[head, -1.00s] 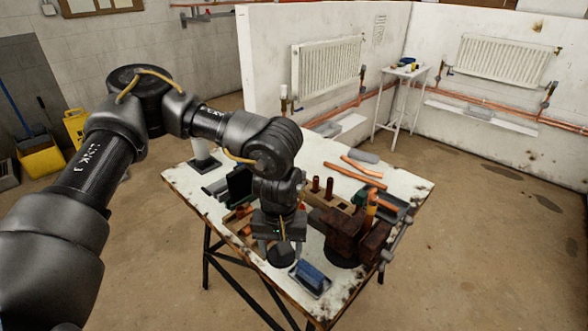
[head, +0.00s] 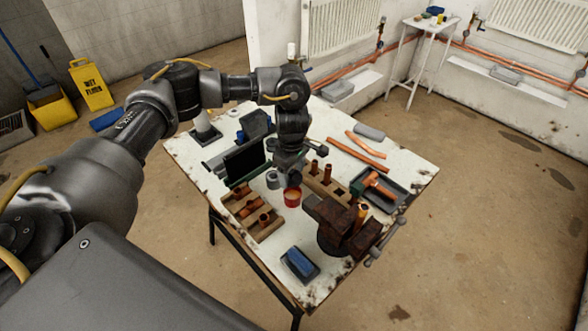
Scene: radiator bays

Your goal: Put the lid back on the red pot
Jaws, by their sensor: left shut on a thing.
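The red pot (head: 292,197) stands near the middle of the workbench, its orange-red inside showing from above. My left gripper (head: 283,181) points down just above and slightly behind the pot. It is shut on a small grey piece (head: 272,180), which looks like the lid and sits at the upper left of the pot's rim. The fingers and the wrist partly hide it, so I cannot tell whether it touches the pot. My right gripper is not in view.
A wooden block with copper fittings (head: 249,211) lies left of the pot. A rusty vise (head: 340,222) stands at right, a blue brush-like block (head: 300,263) in front. A dark upright panel (head: 244,160) is behind at left. Copper pipes (head: 357,154) lie at the back right.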

